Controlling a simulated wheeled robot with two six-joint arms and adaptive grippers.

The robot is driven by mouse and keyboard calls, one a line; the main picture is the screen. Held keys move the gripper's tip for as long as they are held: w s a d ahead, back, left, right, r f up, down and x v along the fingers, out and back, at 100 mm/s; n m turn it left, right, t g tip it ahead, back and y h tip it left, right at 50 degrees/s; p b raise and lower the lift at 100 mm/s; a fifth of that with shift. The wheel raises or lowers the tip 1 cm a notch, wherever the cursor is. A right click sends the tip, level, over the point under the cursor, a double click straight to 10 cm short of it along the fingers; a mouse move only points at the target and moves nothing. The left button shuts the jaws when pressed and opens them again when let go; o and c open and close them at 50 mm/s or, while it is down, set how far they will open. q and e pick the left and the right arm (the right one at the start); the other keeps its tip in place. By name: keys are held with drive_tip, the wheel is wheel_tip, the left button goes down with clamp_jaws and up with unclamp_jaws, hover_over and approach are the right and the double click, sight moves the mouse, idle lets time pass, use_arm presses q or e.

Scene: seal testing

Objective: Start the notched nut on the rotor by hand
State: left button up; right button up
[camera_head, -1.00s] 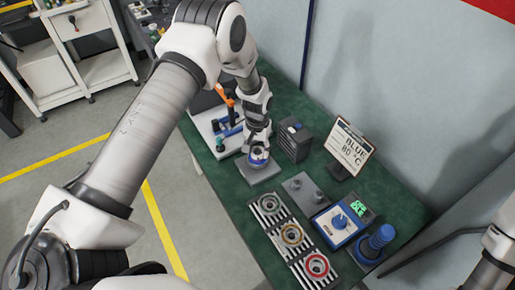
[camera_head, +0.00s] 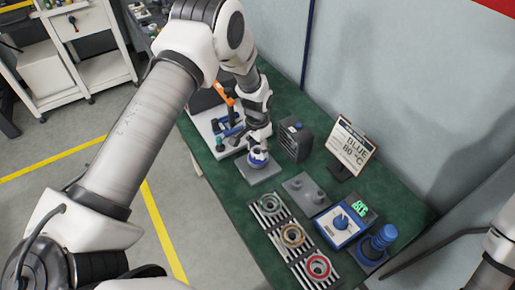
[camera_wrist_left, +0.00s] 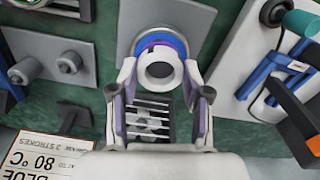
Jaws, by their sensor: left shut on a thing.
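My left gripper (camera_head: 258,160) is over the grey square plate (camera_head: 260,174) on the green bench. In the left wrist view the gripper (camera_wrist_left: 161,72) is shut on a pale grey ring with a round hole, which I take to be the notched nut (camera_wrist_left: 160,82). Just beyond the nut is a blue and purple round part (camera_wrist_left: 152,36), probably the rotor, on the grey plate. The nut overlaps it in the picture; I cannot tell whether its thread has caught. My right gripper is outside the frame; only part of my right arm shows.
A slatted rack (camera_head: 283,250) with several rings lies toward the front. A grey plate with pegs (camera_head: 305,189), a blue-edged device (camera_head: 340,224) and a blue tool (camera_head: 377,243) are beside it. A sign (camera_head: 350,148) and dark box (camera_head: 295,141) stand behind.

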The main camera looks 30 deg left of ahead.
use_arm(q)
drive_tip(key=shift+s+f+m, duration=0.1)
drive_tip(key=shift+m, duration=0.6)
drive_tip(key=shift+s+f+m, duration=0.1)
drive_tip(key=shift+m, duration=0.6)
drive_tip(key=shift+b, duration=0.3)
drive_tip(key=shift+f+m+b, duration=0.1)
drive_tip(key=shift+m+b, duration=0.2)
drive_tip(key=shift+m, duration=0.6)
drive_tip(key=o, duration=1.3)
drive_tip(key=shift+w, duration=0.1)
wheel_tip(320, 180, up, 9)
drive_tip(key=p, duration=0.6)
drive_tip(key=shift+r, duration=0.2)
drive_tip(key=shift+w, duration=0.1)
